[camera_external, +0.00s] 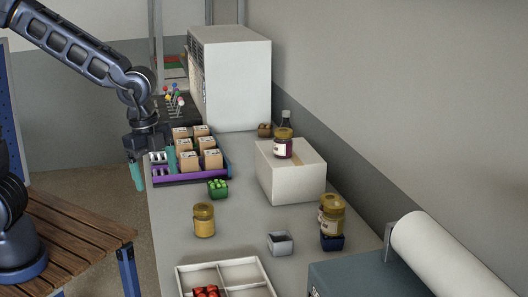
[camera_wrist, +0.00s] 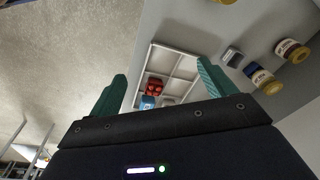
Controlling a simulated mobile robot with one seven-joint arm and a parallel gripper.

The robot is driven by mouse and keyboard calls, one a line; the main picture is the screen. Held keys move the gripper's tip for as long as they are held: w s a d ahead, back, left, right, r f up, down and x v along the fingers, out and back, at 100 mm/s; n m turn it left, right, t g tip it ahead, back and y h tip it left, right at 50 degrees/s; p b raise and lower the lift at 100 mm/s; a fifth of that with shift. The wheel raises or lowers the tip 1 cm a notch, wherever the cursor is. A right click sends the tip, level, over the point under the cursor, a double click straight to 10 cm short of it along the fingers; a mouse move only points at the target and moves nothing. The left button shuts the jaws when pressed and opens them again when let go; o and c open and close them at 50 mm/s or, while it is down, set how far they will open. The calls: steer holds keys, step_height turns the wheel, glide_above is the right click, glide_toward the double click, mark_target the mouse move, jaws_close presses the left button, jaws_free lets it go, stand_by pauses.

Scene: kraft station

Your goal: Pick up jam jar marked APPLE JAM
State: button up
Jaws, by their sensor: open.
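My gripper (camera_external: 136,176) hangs open and empty at the left edge of the counter, beside the purple tray. In the wrist view its two teal fingers (camera_wrist: 162,70) stand wide apart with nothing between them. An amber jar with a gold lid (camera_external: 204,220) stands alone on the counter. Two more gold-lidded jars (camera_external: 331,214) are close together at the right, one partly hidden. The wrist view shows two jars at right, one (camera_wrist: 292,50) and another (camera_wrist: 259,77). No label is readable, so I cannot tell which is APPLE JAM.
The purple tray (camera_external: 190,179) holds several small brown boxes. A green-filled container (camera_external: 218,188) and a small grey bin (camera_external: 280,243) stand on the counter. A white divided tray (camera_external: 240,274) holds red items.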

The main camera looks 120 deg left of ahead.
steer(key=a+f, duration=0.5)
steer(key=a, duration=0.4)
steer(key=m+g, duration=0.1)
glide_above(201, 208)
steer(key=shift+h, duration=0.3)
step_height(201, 208, down, 6)
steer(key=shift+d+f, duration=0.1)
steer(key=shift+f, duration=0.15)
steer(key=shift+s+f, duration=0.1)
steer(key=shift+f, duration=0.2)
steer(key=f, duration=0.5)
steer(key=shift+a+f, duration=0.15)
steer(key=shift+a, duration=0.05)
steer(key=shift+a+f, duration=0.2)
steer(key=shift+f, duration=1.1)
steer(key=shift+a+f, duration=0.15)
steer(key=shift+f, duration=1.15)
steer(key=c, duration=1.3)
